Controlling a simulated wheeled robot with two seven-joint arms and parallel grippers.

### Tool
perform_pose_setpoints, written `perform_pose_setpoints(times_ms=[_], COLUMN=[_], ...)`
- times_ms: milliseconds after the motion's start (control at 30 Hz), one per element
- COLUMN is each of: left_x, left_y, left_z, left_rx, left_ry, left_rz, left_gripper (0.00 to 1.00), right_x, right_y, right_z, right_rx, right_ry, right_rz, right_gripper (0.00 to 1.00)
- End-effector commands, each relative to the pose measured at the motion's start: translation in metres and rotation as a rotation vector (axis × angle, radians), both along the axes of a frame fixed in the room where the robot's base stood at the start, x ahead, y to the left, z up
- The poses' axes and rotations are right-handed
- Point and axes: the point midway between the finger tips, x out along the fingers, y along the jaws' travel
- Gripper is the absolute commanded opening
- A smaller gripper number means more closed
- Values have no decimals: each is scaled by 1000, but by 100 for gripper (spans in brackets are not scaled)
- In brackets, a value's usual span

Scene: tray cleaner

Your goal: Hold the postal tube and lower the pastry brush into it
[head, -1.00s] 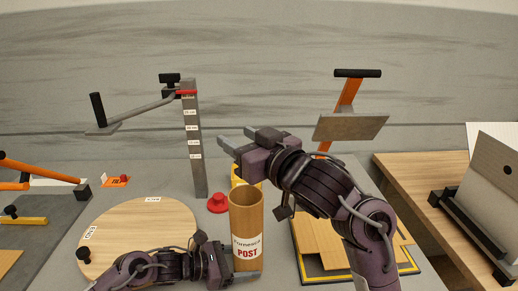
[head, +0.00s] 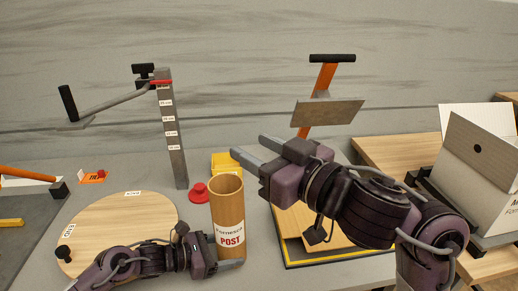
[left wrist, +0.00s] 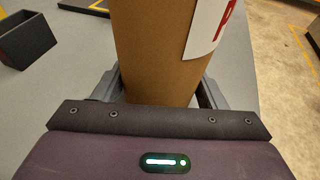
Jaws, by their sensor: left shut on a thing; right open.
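The postal tube (head: 228,212) is a brown open-topped cylinder with a white and red POST label. It stands upright on the grey table in the head view. My left gripper (head: 231,263) is shut on the lower part of the tube. In the left wrist view its fingers lie on both sides of the tube (left wrist: 155,50). My right gripper (head: 250,148) is open, with nothing between its fingers. It hangs above and slightly right of the tube's mouth, pointing left. I see no pastry brush in either view. The bottom inside the tube is hidden.
A red knob (head: 198,192) and a yellow block (head: 226,162) are close behind the tube. A round wooden board (head: 125,218) lies left. A grey scale post (head: 173,140) with a lever stands behind. A yellow-edged tray (head: 345,255) and a white box (head: 470,170) are right.

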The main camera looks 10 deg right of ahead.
Motion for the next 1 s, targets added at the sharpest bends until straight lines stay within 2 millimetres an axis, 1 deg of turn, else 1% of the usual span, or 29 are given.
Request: perform_pose_setpoints(times_ms=[33,67,233,500,633,767,1000], left_x=[-1,-1,0,0,-2,-9,-23], left_y=[0,0,0,1,9,30,78], left_z=[-1,-1,-1,0,2,8,23], left_rx=[2,2,2,1,2,4,5], left_ry=[3,3,2,0,0,1,1], left_rz=[-1,-1,-1,0,2,2,2], left_gripper=[53,68,90,91,91,91,91], right_x=[0,0,0,0,0,0,0], right_y=[0,0,0,0,0,0,0], right_z=[0,0,0,0,0,0,0], right_rx=[0,0,0,1,1,1,1], right_ry=[0,0,0,-1,-1,-1,-1], right_rz=[0,0,0,0,0,0,0], right_gripper=[46,46,46,46,46,46,46])
